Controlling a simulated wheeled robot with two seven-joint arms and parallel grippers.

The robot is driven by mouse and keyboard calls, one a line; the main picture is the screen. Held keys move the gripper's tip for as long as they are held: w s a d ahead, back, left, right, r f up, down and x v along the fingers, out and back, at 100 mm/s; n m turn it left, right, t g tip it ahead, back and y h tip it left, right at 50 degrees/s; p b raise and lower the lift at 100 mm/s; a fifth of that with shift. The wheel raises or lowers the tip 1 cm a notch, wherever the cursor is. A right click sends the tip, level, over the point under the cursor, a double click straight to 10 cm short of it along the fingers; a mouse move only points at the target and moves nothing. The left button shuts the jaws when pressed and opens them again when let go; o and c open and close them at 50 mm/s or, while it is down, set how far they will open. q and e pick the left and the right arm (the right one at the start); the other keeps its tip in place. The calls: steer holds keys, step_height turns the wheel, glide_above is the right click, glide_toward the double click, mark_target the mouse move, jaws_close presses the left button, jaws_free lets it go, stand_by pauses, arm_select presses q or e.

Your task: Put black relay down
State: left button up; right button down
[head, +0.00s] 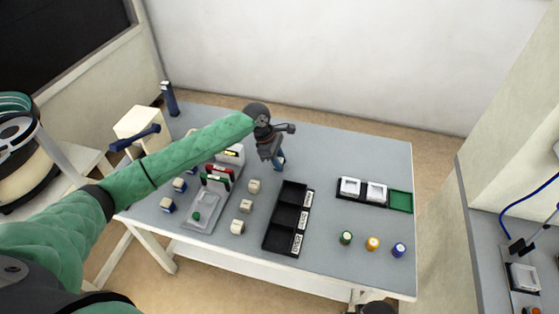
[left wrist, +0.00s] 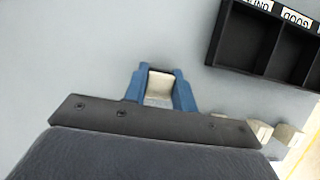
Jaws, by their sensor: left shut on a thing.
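My left gripper (head: 279,162) points down over the middle of the table, behind the black sorting tray. In the left wrist view, its blue fingers (left wrist: 160,86) are shut on a small block (left wrist: 160,89) that shows a pale beige-grey face.
Pale cubes (head: 254,186) stand left of the tray, beside a grey fixture (head: 202,216) and blue-and-white blocks (head: 167,204). At right are a holder with white pieces and a green section (head: 400,201), and three coloured round pieces (head: 372,243). The table's back right (head: 350,150) is clear.

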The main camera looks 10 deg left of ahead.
arm_select(q)
steer(key=shift+f, duration=0.1)
steer(key=o, duration=1)
